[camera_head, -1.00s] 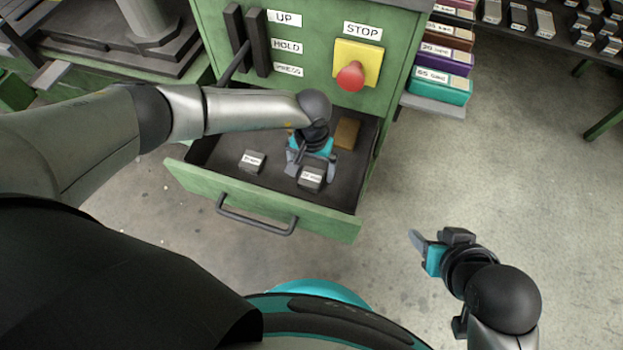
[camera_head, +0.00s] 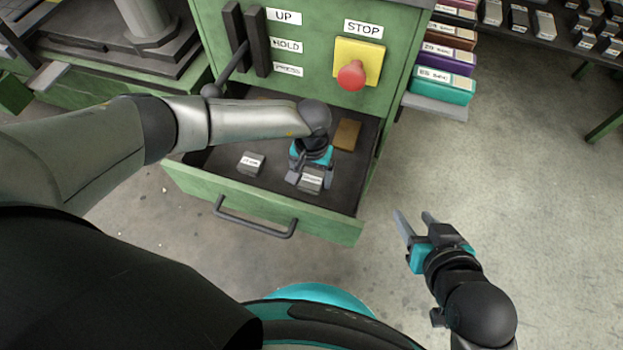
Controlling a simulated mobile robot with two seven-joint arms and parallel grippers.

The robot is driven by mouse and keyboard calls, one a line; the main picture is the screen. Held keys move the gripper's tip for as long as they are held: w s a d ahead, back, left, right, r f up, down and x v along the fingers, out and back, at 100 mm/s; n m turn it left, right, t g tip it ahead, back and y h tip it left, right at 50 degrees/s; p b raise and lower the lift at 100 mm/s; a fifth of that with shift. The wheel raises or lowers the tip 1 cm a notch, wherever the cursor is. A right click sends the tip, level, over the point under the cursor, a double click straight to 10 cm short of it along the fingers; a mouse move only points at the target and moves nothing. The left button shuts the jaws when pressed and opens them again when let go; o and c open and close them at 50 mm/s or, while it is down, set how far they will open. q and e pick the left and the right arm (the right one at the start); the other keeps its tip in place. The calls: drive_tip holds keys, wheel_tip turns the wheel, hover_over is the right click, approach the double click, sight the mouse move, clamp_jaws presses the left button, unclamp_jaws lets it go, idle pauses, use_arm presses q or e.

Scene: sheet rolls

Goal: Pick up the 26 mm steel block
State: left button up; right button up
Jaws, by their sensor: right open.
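Two small grey steel blocks with white labels lie in the open green drawer (camera_head: 262,213). The left block (camera_head: 250,164) stands free on the drawer floor. The right block (camera_head: 311,180) is under my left gripper (camera_head: 310,178), whose fingers point down on either side of it. I cannot tell whether the fingers press on it. The label prints are too small to read, so which block is 26 mm is unclear. My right gripper (camera_head: 413,222) is open and empty over the bare floor, right of the drawer.
A brown block (camera_head: 346,134) lies at the drawer's back right. The cabinet front has a lever (camera_head: 233,66) and a red stop button (camera_head: 351,75). Labelled coloured boxes (camera_head: 441,86) are stacked at its right side. A shelf at top right holds several blocks. The floor at right is clear.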

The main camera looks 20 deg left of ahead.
use_arm(q)
clamp_jaws()
idle(0.5)
